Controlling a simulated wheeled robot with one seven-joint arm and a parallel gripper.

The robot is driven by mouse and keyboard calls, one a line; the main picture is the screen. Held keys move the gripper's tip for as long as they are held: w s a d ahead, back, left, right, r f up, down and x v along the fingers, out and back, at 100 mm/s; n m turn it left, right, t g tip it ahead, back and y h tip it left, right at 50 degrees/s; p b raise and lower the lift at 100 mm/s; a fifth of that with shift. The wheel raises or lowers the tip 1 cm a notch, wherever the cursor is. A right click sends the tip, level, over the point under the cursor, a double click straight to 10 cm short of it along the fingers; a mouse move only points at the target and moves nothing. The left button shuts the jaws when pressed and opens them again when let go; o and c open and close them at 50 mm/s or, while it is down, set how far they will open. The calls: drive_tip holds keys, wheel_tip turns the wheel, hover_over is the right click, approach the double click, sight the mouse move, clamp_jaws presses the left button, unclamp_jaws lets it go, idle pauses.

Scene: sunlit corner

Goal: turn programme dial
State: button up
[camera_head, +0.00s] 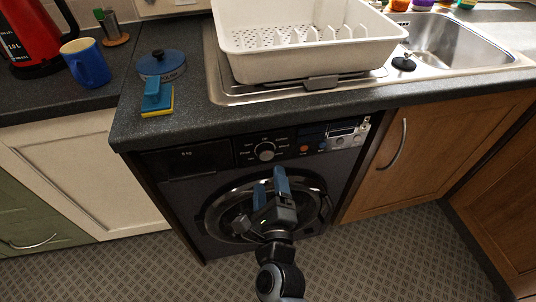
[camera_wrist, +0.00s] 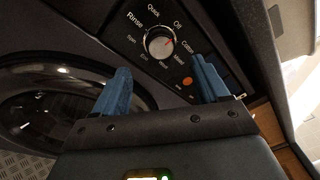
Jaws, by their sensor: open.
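The programme dial (camera_head: 265,151) is a round silver-grey knob on the dark front panel of the washing machine (camera_head: 185,205), under the worktop. My gripper (camera_head: 270,183) has two blue fingers and is in front of the machine's door, below the dial. In the wrist view my gripper (camera_wrist: 160,80) is open and empty, its fingers apart, with the dial beyond and between their tips. No contact with the dial shows.
An orange-red button (camera_head: 304,149) sits right of the dial. The round door (camera_head: 215,215) is behind my gripper. A wooden cupboard (camera_head: 425,150) with a metal handle stands to the right. The dark worktop (camera_head: 180,125) overhangs the panel. The patterned floor (camera_head: 370,260) is clear.

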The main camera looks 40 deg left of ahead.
sight(267, 156)
drive_tip(key=b+x, duration=0.1)
drive_tip(key=x, duration=0.2)
drive_tip(key=b+x, duration=0.2)
drive_tip(key=x, duration=0.1)
drive_tip(key=shift+f, duration=0.2)
drive_tip(key=shift+w+a+r+b, duration=0.2)
drive_tip(key=shift+w+a+b, duration=0.2)
drive_tip(key=shift+w+b, duration=0.1)
drive_tip(key=shift+c, duration=0.2)
drive_tip(key=c, duration=1)
